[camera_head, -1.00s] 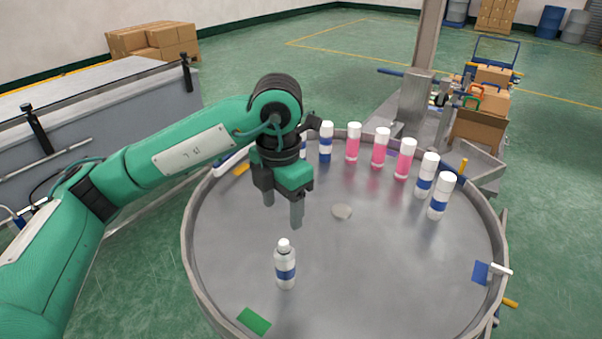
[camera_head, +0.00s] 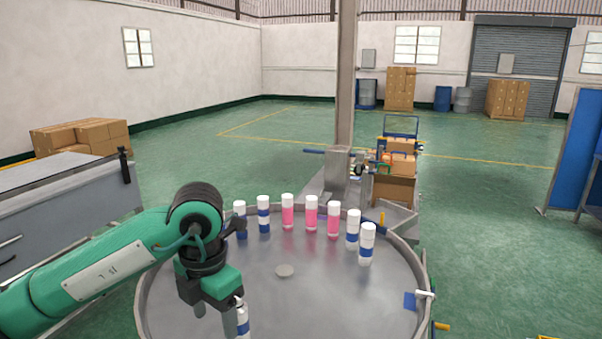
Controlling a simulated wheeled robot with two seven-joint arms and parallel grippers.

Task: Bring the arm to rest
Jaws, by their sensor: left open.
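My left gripper (camera_head: 214,314) hangs fingers-down over the near left part of the round grey table (camera_head: 325,290). Its jaws are open, and I see nothing held between them. A silver-white bottle with a blue band (camera_head: 243,319) stands just right of the gripper in the picture. The picture's bottom edge cuts off its base, and I cannot tell whether a finger touches it. My left arm (camera_head: 110,268) comes in from the left, with its elbow-like joint above the gripper. My right gripper is not in view.
Several white-capped bottles, pink (camera_head: 311,213) and blue-banded (camera_head: 367,244), stand along the table's far rim. A grey bench (camera_head: 65,205) stands left. A metal post (camera_head: 345,90) rises behind the table.

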